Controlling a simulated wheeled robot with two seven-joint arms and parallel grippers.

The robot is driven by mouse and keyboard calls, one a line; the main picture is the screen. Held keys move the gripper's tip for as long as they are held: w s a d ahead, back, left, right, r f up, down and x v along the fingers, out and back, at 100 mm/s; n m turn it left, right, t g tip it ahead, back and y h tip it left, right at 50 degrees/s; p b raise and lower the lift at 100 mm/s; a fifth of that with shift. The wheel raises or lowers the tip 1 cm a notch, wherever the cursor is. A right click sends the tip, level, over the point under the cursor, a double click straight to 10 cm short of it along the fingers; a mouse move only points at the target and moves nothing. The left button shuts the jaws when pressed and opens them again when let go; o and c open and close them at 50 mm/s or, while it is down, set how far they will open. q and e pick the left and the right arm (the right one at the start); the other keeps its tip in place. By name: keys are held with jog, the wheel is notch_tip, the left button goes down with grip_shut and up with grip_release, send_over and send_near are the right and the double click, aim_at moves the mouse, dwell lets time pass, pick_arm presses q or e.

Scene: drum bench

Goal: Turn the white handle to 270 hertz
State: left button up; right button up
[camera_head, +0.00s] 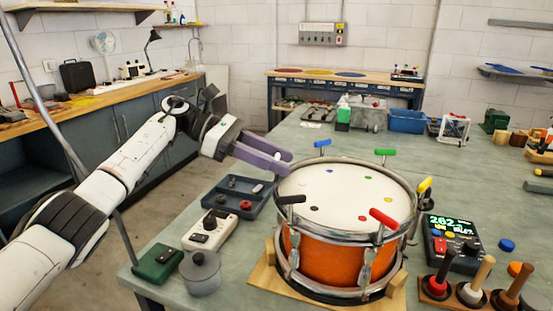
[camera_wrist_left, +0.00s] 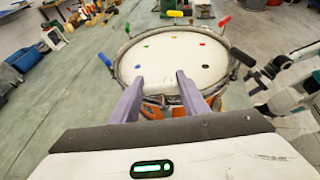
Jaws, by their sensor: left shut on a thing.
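An orange drum (camera_head: 330,258) stands on the bench, with coloured T-handles round its rim: blue (camera_head: 322,144), green (camera_head: 385,152), yellow (camera_head: 424,185), red (camera_head: 383,218) and black (camera_head: 291,199). My left gripper (camera_head: 287,166) is at the drum's left rim, its purple fingers shut on the white handle (camera_head: 282,168), which is mostly hidden. In the left wrist view my left gripper (camera_wrist_left: 158,88) reaches over the near rim. A tuner display (camera_head: 452,240) reads about 262 in green; its smaller text is unclear. Part of my right arm shows at the right of the wrist view; its jaws are unclear.
A dark tray (camera_head: 236,196), a white box with a knob (camera_head: 209,230), a grey pot (camera_head: 200,272) and a green box (camera_head: 157,263) stand left of the drum. Wooden-handled tools (camera_head: 475,284) stand at front right.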

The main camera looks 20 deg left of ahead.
pick_arm(q)
jog(key=o, duration=1.1)
jog(key=shift+c, duration=0.2)
jog(key=v, duration=1)
jog(key=shift+a, duration=0.2)
jog(key=shift+r, duration=0.1)
jog(key=shift+d, duration=0.1)
